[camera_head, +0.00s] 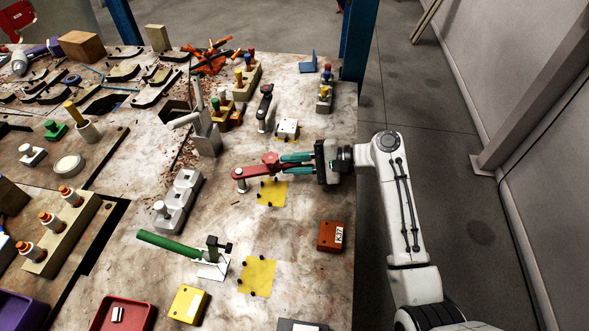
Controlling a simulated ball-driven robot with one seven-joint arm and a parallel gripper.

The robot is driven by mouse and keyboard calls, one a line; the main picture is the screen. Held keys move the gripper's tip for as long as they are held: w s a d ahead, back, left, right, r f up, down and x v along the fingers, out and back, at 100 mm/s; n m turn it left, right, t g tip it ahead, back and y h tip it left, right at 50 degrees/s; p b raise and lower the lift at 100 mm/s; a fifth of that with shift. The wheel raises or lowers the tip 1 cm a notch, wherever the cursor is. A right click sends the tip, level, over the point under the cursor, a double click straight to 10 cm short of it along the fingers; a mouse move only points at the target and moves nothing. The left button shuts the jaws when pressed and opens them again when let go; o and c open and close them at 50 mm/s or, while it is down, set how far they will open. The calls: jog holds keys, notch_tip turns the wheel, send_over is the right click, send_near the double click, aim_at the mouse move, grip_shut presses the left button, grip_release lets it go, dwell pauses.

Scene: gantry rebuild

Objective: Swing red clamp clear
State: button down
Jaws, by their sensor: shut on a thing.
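The red clamp (258,169) lies over a yellow square patch (272,193) near the middle of the table. Its arm reaches left to a round grey end (240,182). My gripper (291,162) comes in from the right, with its green fingers shut on the red clamp near the clamp's right part. The fingers hide some of the clamp there. Small dark pegs stand around the yellow patch.
A dark clamp (265,108) and a white block (287,129) stand behind. A green-handled clamp (170,243), an orange box (331,236) and another yellow patch (258,275) are in front. A grey block (180,201) stands left. The table's right edge lies under my arm.

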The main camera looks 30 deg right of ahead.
jog(key=shift+f, duration=0.25)
jog(key=c, duration=1.1)
grip_release()
jog(key=shift+r, duration=0.15)
jog(key=v, duration=1)
jog(key=shift+s+d+b, duration=0.2)
jog(key=shift+d+b, duration=0.15)
jog(key=shift+b, duration=0.05)
